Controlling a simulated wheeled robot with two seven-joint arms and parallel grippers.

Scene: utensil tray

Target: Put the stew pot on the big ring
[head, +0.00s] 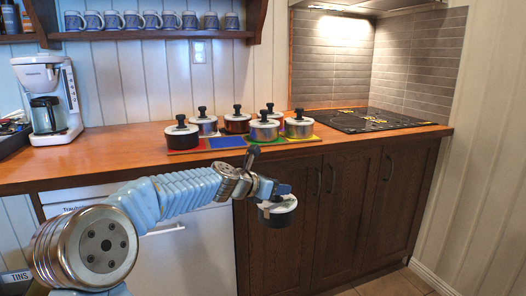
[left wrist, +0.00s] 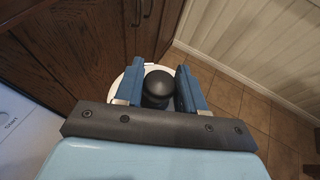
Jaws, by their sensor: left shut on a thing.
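My left gripper (head: 273,191) is shut on the black knob (left wrist: 158,82) of a small lidded pot (head: 278,213). The pot has a pale lid and a dark side. It hangs in the air in front of the brown cabinet doors, below the level of the worktop. In the left wrist view the two blue fingers are on either side of the knob, and the rim of the white lid (left wrist: 119,82) shows beneath. The black hob (head: 365,120) lies at the right end of the worktop; its rings are too small to tell apart. My right gripper is not in view.
Several lidded pots, including a black one (head: 182,137) and a brown one (head: 237,123), stand on a coloured mat (head: 227,142) left of the hob. A coffee maker (head: 48,98) stands at the left. The wooden worktop edge (head: 110,165) lies above the held pot.

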